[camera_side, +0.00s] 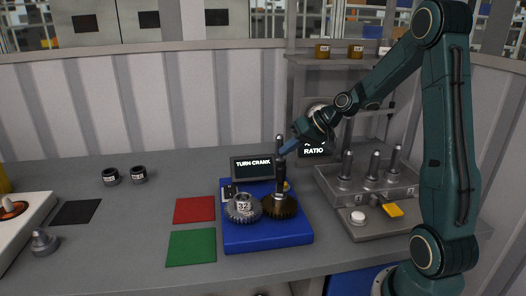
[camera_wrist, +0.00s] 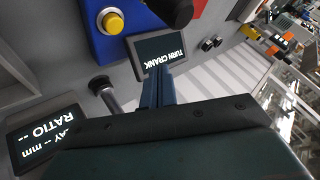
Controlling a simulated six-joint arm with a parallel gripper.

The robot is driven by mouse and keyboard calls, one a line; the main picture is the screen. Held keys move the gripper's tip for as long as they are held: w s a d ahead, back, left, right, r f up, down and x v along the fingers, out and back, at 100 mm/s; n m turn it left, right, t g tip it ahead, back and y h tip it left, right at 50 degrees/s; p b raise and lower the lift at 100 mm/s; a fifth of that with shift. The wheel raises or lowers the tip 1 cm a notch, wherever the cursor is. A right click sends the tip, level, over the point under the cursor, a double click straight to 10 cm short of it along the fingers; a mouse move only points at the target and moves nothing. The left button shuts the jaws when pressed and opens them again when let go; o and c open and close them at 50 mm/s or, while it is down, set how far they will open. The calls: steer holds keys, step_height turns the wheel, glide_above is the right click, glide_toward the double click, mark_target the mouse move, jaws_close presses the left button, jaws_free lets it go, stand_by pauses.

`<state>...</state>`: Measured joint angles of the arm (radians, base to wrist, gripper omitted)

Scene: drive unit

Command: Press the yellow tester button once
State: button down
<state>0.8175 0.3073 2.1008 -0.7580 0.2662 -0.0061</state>
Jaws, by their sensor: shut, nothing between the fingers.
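The yellow tester button (camera_wrist: 112,23) sits in a grey collar on the blue base in the wrist view. In the side view only a bit of yellow (camera_side: 287,186) shows behind the dark upright post on the blue base (camera_side: 265,238). My gripper (camera_side: 284,151) is shut and empty, pointing down-left above the back of the base, close to the post's top. In the wrist view its fingers (camera_wrist: 157,84) end near the screen reading "TURN CRANK" (camera_wrist: 162,53), apart from the button. That screen also stands behind the base in the side view (camera_side: 252,169).
A grey gear marked 32 (camera_side: 243,208) and a dark brass gear (camera_side: 280,207) sit on the base. A "RATIO" screen (camera_side: 314,151) stands behind my gripper. At right is a grey rack (camera_side: 335,190) with several pegs. Red (camera_side: 194,210) and green (camera_side: 191,247) mats lie left.

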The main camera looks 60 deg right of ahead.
step_height(320, 180, up, 8)
steer(key=shift+r, duration=0.25)
stand_by(0.8)
